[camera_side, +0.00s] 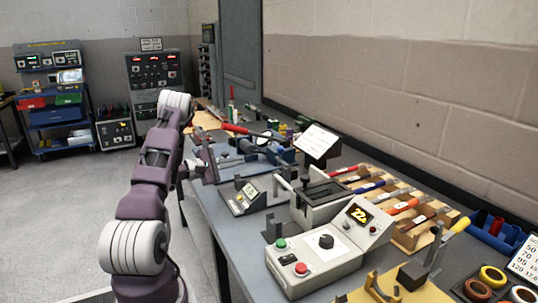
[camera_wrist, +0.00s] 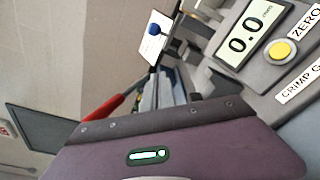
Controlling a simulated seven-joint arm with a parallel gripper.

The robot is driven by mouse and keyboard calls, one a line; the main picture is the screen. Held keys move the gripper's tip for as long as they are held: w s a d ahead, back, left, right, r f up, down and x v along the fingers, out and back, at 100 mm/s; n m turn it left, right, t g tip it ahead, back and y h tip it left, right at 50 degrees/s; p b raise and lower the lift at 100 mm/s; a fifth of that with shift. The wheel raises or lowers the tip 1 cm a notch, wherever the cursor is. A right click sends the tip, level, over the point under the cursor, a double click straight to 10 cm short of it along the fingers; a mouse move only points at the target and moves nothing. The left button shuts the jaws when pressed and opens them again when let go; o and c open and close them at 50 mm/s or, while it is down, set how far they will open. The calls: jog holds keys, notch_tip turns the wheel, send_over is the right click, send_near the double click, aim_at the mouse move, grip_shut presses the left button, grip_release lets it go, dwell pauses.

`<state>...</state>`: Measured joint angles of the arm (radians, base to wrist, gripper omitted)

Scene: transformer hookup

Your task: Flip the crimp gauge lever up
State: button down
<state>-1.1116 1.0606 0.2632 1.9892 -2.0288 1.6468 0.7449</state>
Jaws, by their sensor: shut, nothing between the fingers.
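The crimp gauge (camera_side: 243,196) is a dark grey box with a lit display, near the table's left edge in the side view. In the wrist view its display (camera_wrist: 244,45) reads 0.0, beside a yellow ZERO button (camera_wrist: 283,50) and a partly cut-off CRIMP label. My gripper (camera_side: 228,162) is shut and empty, a little behind and above the gauge in the side view. Its fingertips are hard to make out.
A blue fixture (camera_side: 268,151) and a red-handled tool (camera_side: 240,129) lie close beyond my gripper. A grey clamp press (camera_side: 318,200), a control box (camera_side: 325,245) and a wooden rack (camera_side: 405,205) of coloured tools crowd the bench. Open floor (camera_side: 60,220) lies left.

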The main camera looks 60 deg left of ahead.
aim_at(279, 150)
jog(key=shift+w, duration=0.1)
jog(key=w, duration=0.6)
jog(key=w+a, duration=0.1)
jog(key=w, duration=0.2)
jog(key=shift+w+f, duration=0.2)
jog(key=shift+f, duration=0.2)
jog(key=shift+w+d+r, duration=0.5)
jog(key=shift+d+r, duration=0.05)
jog(key=shift+d, duration=0.2)
jog(key=shift+w+d+r, duration=0.45)
jog(key=shift+d+r, duration=0.1)
jog(key=shift+d, duration=0.15)
jog(key=shift+d+r+m, duration=0.15)
jog(key=shift+r+m, duration=0.15)
jog(key=shift+m, duration=0.2)
jog(key=shift+d+r+m+t+y, duration=0.1)
jog(key=shift+d+r+m+t, duration=0.3)
jog(key=shift+d+m, duration=0.9)
jog(key=shift+d+r+m+t+y, duration=0.1)
jog(key=shift+d+r+m, duration=0.7)
jog(key=shift+m, duration=0.9)
jog(key=shift+d+r+m+t+y, duration=0.15)
jog(key=shift+d+r+m, duration=0.3)
jog(key=shift+d+m, duration=0.85)
